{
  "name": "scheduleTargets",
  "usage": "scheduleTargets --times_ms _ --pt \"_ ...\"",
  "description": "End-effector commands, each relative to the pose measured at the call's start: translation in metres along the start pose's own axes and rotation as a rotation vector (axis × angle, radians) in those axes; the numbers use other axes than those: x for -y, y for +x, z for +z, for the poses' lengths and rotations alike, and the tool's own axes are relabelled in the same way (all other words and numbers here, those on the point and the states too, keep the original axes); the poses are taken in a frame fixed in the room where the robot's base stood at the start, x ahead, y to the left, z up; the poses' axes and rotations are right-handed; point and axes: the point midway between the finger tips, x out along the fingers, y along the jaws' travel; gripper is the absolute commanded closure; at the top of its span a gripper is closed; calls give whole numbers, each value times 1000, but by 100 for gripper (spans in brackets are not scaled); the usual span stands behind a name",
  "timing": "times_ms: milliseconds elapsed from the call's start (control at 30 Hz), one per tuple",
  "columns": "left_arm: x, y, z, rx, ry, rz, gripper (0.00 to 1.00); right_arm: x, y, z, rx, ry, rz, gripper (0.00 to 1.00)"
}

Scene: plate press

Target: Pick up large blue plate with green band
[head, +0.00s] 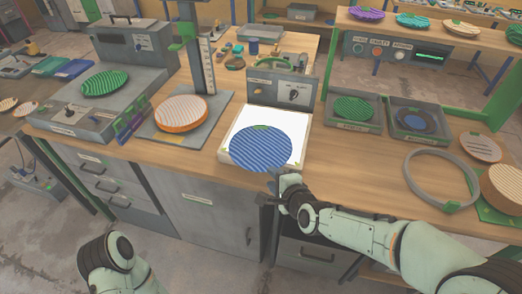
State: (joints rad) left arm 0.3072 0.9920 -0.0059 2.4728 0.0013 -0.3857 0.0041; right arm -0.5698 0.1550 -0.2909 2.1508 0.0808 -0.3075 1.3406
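A large blue plate (260,150) with pale stripes and a small green patch at its far rim is over a bright white square panel (236,128) at the counter's front edge. Its near rim reaches past the panel's front; I cannot tell if it rests flat or is lifted. My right gripper (279,174) is at the plate's near right rim, at the counter edge. Its fingers are small and partly hidden, so I cannot tell whether they grip the rim. My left arm shows at the bottom left, with its gripper out of view.
An orange-rimmed striped plate (181,114) sits on a stand at left, and a green plate (105,83) on a grey machine. At right are two grey trays, one with a green plate (353,109), one with a blue disc (411,121), and a grey ring (412,185).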

Motion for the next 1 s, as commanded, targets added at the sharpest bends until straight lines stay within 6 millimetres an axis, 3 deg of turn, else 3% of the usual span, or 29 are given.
scheduleTargets --times_ms 433,733,767,833,867,1000 --pt "-1 -3 0 -1 0 0 100 3 51 0 -1 -1 1 66" --pt "-1 -3 0 -1 0 0 100 3 55 0 1 0 -1 66" --pt "-1 -3 0 -1 0 0 100 3 55 0 1 0 -1 72" --pt "-1 -3 0 -1 0 0 100 3 55 0 1 0 0 95" --pt "-1 -3 0 -1 0 0 100 3 55 0 1 0 0 100" --pt "-1 -3 0 -1 0 0 100 3 55 0 1 0 -1 100"
